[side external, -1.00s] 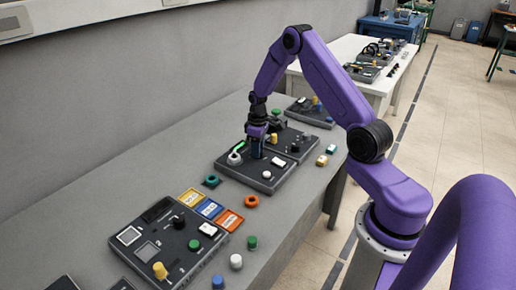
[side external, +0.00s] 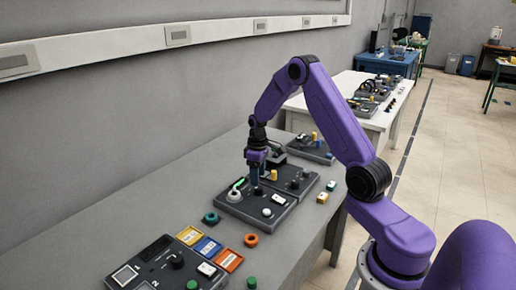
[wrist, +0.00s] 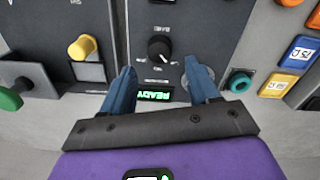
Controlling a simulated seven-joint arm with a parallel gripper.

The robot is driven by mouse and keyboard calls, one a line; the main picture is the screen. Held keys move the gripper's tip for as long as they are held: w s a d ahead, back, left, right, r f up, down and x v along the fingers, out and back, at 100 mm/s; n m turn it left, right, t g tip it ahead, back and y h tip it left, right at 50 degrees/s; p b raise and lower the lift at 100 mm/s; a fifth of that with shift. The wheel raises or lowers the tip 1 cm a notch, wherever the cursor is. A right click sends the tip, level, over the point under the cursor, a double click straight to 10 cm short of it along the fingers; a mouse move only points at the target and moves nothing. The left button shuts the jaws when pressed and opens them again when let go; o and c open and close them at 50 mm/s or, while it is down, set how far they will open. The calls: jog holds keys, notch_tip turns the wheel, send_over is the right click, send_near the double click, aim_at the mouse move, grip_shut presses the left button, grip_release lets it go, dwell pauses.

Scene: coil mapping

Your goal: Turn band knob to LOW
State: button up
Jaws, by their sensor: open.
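The band knob (wrist: 159,49) is a round black knob with a white pointer mark on a dark panel in the wrist view. An upside-down label, seemingly BAND, sits above it. Its pointer slants toward the lower right in that view. Small position labels lie around its lower side, too small to read. My gripper (wrist: 160,67) is open, its two blue fingers spread either side of the knob's line, with the knob showing clear between and beyond the tips. In the side view my gripper (side external: 256,178) points down over the dark panel (side external: 250,213), close above the black knob.
A yellow knob (wrist: 82,47) is at left, and a teal ring (wrist: 238,82) at right. In the side view, yellow, blue and orange trays (side external: 190,235) and another panel (side external: 165,265) stand nearer; bare bench lies along the wall side.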

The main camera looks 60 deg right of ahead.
aim_at(258, 188)
notch_tip(258, 188, up, 13)
jog(key=shift+f, duration=0.2)
dwell(0.3)
jog(key=s+a+r+n, duration=0.2)
jog(key=s+a, duration=0.3)
jog(key=a, duration=0.5)
jog(key=s+a+r+n, duration=0.15)
jog(key=s+a, duration=0.35)
jog(key=a, duration=0.6)
jog(key=s+a+n, duration=0.2)
jog(key=s+n, duration=0.1)
jog(key=s, duration=0.8)
jog(key=s+a+f+n, duration=0.1)
jog(key=s+a+n, duration=0.1)
jog(key=s, duration=1)
jog(key=shift+s+a+f+n, duration=0.15)
jog(key=shift+n, duration=0.3)
